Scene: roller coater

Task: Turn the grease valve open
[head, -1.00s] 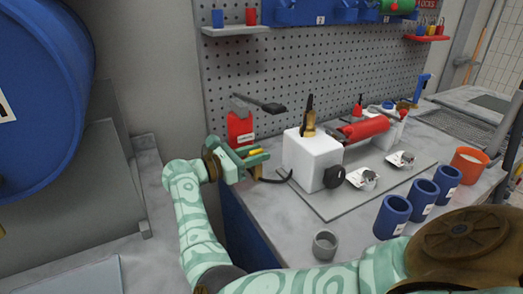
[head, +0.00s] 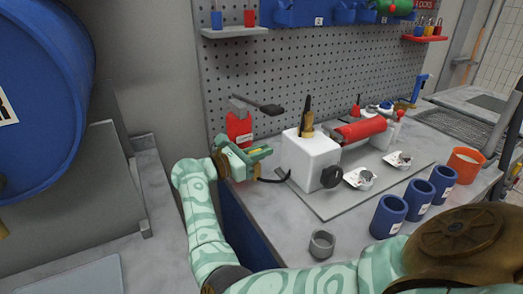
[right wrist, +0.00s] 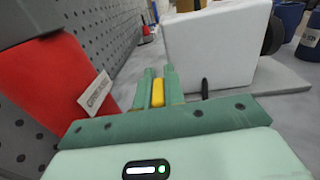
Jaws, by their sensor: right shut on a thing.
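My right gripper (head: 262,152) is at the left end of the bench, just in front of a red grease container (head: 239,128) with a grey top and dark lever. In the right wrist view its two green fingers (right wrist: 158,88) are shut on a small yellow handle (right wrist: 158,92), which looks like the grease valve's. The fingers hide most of it and its mounting. To the right stands a white box (head: 308,160) with a black knob (head: 331,176) and a black-and-gold piece on top. My left gripper is not in view.
A thin black hose or cable (head: 274,180) lies between the gripper and the white box. A red cylinder (head: 360,131) lies behind the box. Blue cups (head: 388,217) and a grey ring (head: 321,244) stand nearer. A pegboard (head: 300,75) closes off the back.

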